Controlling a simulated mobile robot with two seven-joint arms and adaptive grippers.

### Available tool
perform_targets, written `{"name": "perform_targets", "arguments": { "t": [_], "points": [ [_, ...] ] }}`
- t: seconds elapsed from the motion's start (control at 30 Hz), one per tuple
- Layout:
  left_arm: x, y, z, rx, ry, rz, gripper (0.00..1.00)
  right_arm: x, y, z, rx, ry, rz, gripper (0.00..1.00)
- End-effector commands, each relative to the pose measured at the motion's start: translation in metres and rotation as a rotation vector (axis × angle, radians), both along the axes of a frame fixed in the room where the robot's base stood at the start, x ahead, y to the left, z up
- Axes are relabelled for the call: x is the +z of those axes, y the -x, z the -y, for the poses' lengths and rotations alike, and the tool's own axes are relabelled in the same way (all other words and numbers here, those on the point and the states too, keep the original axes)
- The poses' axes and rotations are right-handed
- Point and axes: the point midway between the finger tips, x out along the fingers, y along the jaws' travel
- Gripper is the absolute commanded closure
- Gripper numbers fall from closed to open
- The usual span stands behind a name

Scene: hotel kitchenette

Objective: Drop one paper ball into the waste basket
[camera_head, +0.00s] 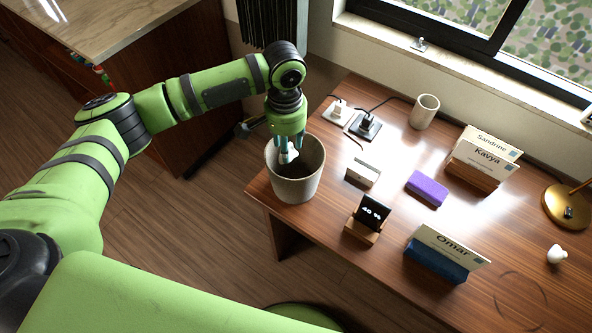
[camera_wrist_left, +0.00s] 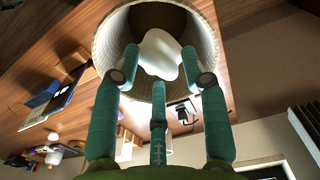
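The waste basket (camera_head: 296,188) is a grey, open-topped bin that appears to stand at the left corner of the wooden desk. My left gripper (camera_head: 287,150) points down into its mouth. A white paper ball (camera_head: 288,157) is between its fingertips, at the basket's opening. In the left wrist view, the fingers (camera_wrist_left: 160,75) close around the white ball (camera_wrist_left: 160,52) and touch it, with the basket's inner wall (camera_wrist_left: 108,45) behind. The basket's bottom is hidden. My right gripper is out of view.
On the desk (camera_head: 325,220) are a cup (camera_head: 424,111), a purple block (camera_head: 428,188), a small display (camera_head: 371,214), name cards (camera_head: 483,157) and a brass lamp base (camera_head: 567,206). A small white lump (camera_head: 557,254) lies at the right. A window is behind.

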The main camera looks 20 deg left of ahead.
Motion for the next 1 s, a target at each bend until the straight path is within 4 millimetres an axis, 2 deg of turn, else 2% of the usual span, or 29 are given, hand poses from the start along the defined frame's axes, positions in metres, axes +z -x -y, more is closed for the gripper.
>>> {"name": "perform_targets", "arguments": {
  "t": [0.33,0.47,0.57,0.8,1.0],
  "points": [
    [0.000,0.000,0.000,0.000,0.000,0.000,0.35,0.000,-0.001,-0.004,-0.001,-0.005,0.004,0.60],
    [0.008,-0.001,0.000,0.000,0.001,0.002,0.35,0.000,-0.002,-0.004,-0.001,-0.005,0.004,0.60],
    [0.024,-0.001,0.000,0.000,0.001,0.005,0.35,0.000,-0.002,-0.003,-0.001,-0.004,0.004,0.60],
    [0.076,-0.001,0.001,-0.001,0.002,0.006,0.35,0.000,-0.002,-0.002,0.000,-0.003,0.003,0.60],
    [0.108,-0.001,0.001,-0.001,0.000,0.002,0.35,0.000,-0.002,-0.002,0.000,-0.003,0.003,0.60]
  ]
}}
